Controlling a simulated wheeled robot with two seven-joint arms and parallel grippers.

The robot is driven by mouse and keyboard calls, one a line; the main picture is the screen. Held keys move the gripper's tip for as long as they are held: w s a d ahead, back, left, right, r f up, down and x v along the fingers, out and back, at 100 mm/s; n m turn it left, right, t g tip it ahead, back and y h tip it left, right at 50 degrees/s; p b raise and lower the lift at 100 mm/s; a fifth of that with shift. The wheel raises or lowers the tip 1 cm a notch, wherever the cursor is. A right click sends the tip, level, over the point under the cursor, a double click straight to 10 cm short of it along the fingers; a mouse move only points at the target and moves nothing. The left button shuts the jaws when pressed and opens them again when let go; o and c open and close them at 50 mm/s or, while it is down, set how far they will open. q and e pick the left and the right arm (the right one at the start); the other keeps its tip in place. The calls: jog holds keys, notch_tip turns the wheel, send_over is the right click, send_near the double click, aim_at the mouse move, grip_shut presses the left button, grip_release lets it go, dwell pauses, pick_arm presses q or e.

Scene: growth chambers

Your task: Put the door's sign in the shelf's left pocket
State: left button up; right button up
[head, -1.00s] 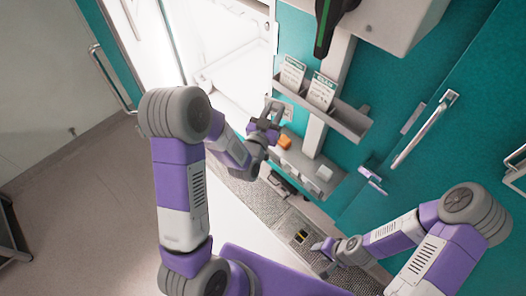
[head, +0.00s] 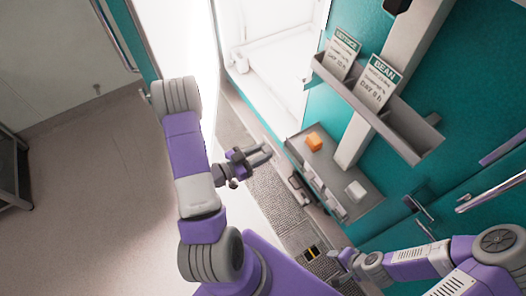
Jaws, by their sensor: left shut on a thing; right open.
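The grey shelf (head: 415,147) is fixed to the teal wall at upper right. My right gripper (head: 336,268) is open and empty, low in the view by the floor grating.
A bright open chamber (head: 275,60) is behind my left gripper. Door handles (head: 490,192) stick out at right.

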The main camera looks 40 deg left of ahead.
pick_arm(q)
jog(key=f+b+x, duration=0.1)
jog(key=f+x, duration=0.1)
jog(key=x, duration=0.8)
jog(key=shift+w+d+b, duration=0.25)
jog(key=shift+b, duration=0.1)
jog(key=shift+f, duration=0.1)
dwell(0.6)
jog(key=shift+b, duration=0.5)
jog(key=shift+s+a+f, duration=0.1)
jog(key=shift+s+f, duration=0.1)
dwell(0.7)
jog(key=shift+f, duration=0.25)
dwell(0.6)
